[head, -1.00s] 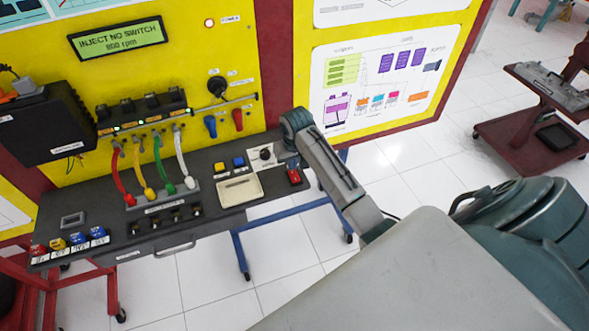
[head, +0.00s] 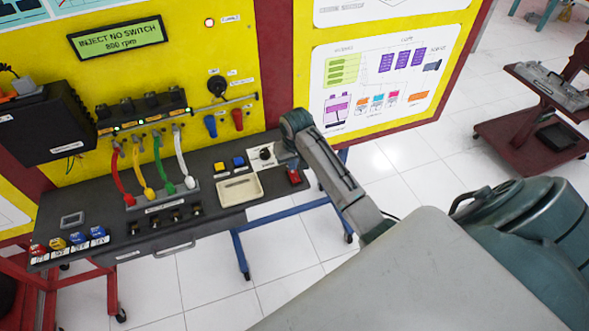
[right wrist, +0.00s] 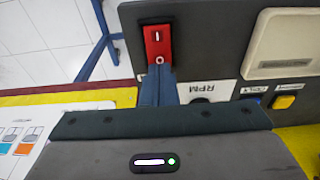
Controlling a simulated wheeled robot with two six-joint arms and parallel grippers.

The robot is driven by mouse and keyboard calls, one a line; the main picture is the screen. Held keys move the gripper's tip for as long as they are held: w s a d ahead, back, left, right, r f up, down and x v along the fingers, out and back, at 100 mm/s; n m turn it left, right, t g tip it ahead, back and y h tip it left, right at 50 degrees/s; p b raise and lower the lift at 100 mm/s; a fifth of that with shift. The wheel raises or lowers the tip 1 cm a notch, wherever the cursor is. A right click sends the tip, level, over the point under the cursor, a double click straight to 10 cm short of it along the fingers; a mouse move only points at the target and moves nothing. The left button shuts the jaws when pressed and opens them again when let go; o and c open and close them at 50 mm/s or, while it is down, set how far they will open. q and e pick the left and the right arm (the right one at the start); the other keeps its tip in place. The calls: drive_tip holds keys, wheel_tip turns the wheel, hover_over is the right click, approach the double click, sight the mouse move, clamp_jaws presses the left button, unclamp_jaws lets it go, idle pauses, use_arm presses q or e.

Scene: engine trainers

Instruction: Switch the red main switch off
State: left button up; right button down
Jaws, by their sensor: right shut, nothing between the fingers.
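The red main switch (head: 294,177) sits at the right end of the dark console shelf. In the right wrist view the red switch (right wrist: 157,42) is a rocker marked I at its far end and O at the end near my fingers. My right gripper (right wrist: 158,76) is shut and empty, its fingertips at the O end, partly covering the rocker's edge. I cannot tell whether they touch it. In the head view my right gripper (head: 291,164) is small, just behind the switch. The rocker's tilt is hard to judge. My left gripper is not in view.
The display (head: 117,38) reads INJECT NO SWITCH, 800 rpm, and the power lamp (head: 209,22) glows. A black knob (head: 265,154), a cream tray (head: 240,190) and blue and yellow buttons (head: 221,168) lie left of the switch.

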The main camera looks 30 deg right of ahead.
drive_tip(key=shift+f, duration=0.75)
drive_tip(key=shift+r+p, duration=0.55)
drive_tip(key=shift+r, duration=3)
